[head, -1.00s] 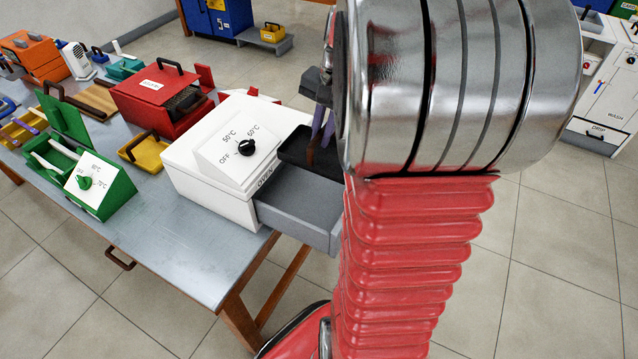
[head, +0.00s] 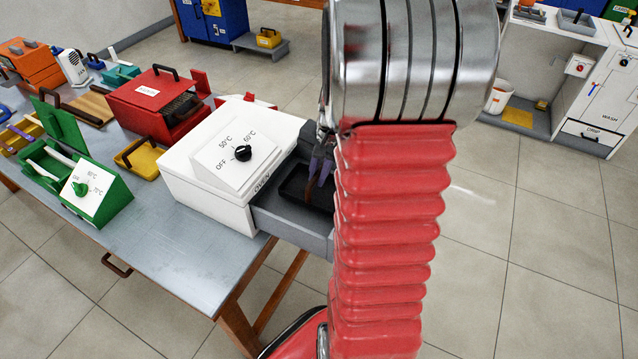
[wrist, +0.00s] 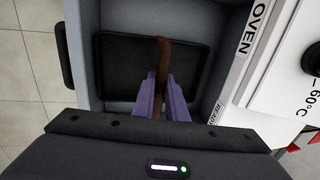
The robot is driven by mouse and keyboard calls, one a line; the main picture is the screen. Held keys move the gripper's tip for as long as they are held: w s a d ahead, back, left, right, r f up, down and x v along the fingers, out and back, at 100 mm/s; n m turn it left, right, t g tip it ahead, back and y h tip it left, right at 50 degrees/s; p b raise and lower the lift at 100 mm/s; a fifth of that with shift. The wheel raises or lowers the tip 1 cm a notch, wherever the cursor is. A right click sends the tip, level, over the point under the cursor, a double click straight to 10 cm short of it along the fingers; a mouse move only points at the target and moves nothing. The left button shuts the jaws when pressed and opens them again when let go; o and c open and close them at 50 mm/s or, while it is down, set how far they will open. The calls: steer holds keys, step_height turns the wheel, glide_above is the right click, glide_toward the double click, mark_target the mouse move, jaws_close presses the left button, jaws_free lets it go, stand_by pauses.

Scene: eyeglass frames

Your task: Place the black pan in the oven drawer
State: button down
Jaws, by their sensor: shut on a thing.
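The black pan (head: 295,184) is a shallow rectangular tray with a brown handle (wrist: 162,55). It is inside the open grey drawer (head: 292,230) of the white oven (head: 207,190), and it also shows in the wrist view (wrist: 120,60) within the drawer walls. My gripper (head: 318,172) is over the drawer, its purple fingers closed on the brown handle; in the wrist view the fingers (wrist: 163,98) flank the handle. Whether the pan rests fully on the drawer floor I cannot tell. My arm hides the drawer's right end in the head view.
A red box (head: 158,105), a yellow tray (head: 140,157) and a green box with a dial (head: 95,190) share the table (head: 165,255) left of the oven. Open floor lies right of my arm, with a white cabinet (head: 600,100) at the far right.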

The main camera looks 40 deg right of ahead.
mark_target(316, 191)
steer(key=shift+f, duration=1.9)
steer(key=c, duration=1.8)
jaws_free()
steer(key=shift+f, duration=0.1)
steer(key=shift+o, duration=0.2)
step_height(316, 191, up, 12)
steer(key=s, duration=0.2)
steer(key=shift+d, duration=0.4)
steer(key=shift+s, duration=0.1)
